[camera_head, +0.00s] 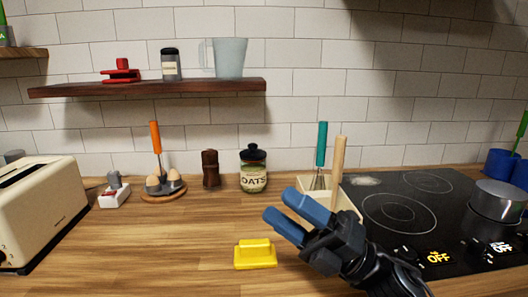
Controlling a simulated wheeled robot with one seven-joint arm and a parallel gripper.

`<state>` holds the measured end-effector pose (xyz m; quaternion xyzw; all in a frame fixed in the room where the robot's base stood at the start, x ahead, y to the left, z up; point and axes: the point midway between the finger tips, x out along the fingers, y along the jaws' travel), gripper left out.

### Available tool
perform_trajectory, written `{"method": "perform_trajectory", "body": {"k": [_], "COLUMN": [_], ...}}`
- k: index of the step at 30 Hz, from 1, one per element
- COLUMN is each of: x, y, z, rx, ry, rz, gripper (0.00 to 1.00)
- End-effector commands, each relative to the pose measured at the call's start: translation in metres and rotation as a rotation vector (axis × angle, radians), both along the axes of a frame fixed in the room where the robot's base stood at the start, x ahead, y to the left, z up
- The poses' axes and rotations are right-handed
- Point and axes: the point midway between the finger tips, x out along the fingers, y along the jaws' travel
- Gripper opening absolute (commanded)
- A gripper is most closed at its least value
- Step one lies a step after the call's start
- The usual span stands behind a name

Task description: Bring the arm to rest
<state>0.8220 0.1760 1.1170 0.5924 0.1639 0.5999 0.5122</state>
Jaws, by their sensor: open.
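My gripper (286,214) has blue fingers and a black body. It reaches in from the lower right of the head view, above the wooden counter (150,245). Its two fingers are apart, with nothing between them. It points up and to the left. It overlaps part of a cream utensil holder (343,199) behind it, and I cannot tell how far apart they are. My arm covers part of the counter and the front left of the hob.
A yellow block-like object (255,254) lies left of my gripper. An oats jar (253,169), a pepper mill (210,169), an egg holder (164,190) and a toaster (37,213) stand leftward. The black hob (400,212) with a pot (497,201) is right. The front left counter is clear.

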Motion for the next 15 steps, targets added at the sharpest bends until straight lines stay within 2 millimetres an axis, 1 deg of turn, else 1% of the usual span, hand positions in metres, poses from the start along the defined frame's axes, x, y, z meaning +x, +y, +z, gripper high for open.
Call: {"method": "perform_trajectory", "body": {"k": [1, 2, 5, 8, 11, 15], "x": [-0.010, -0.015, -0.030, -0.047, -0.064, -0.092], "y": [0.005, 0.006, 0.004, -0.001, -0.009, -0.024], "z": [-0.001, 0.000, -0.002, -0.010, -0.023, -0.050], "rx": [0.084, 0.131, 0.282, 0.422, 0.552, 0.715], "ry": [0.042, 0.065, 0.154, 0.250, 0.352, 0.506], "rz": [-0.004, -0.007, -0.019, -0.036, -0.054, -0.087], "gripper": [0.55, 0.55, 0.55, 0.55, 0.55, 0.55]}}
